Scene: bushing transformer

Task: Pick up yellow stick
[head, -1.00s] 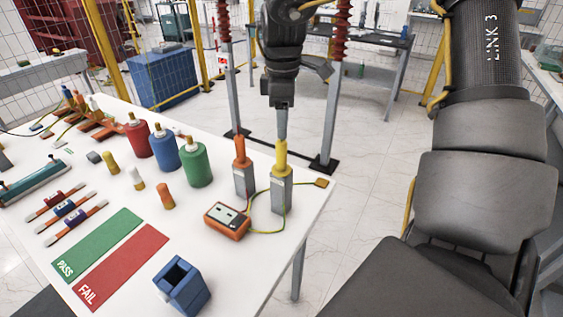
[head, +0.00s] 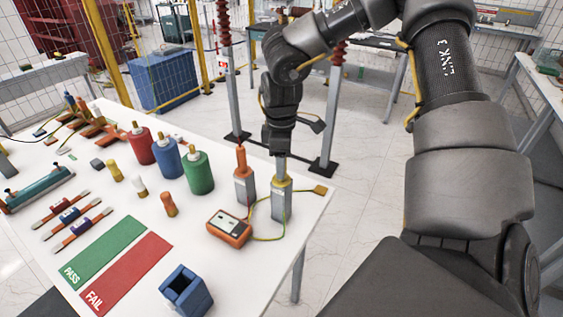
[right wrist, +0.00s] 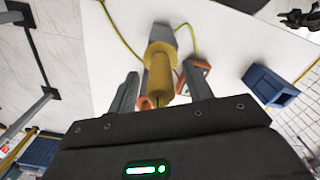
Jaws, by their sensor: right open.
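The yellow stick (head: 282,184) stands upright in a grey block holder (head: 281,206) near the right edge of the white table. Only its lower yellow part shows in the head view, below my right gripper (head: 281,172). In the right wrist view, the yellow stick (right wrist: 160,76) lies between the two fingers of my right gripper (right wrist: 162,72). The fingers are apart, with a gap on both sides of the stick. My left gripper is not in view.
An orange stick in a grey holder (head: 244,188) stands just left of the yellow one. An orange meter (head: 229,229) with a yellow-green wire lies in front. A blue box (head: 187,292) and green bottle (head: 198,173) stand farther left.

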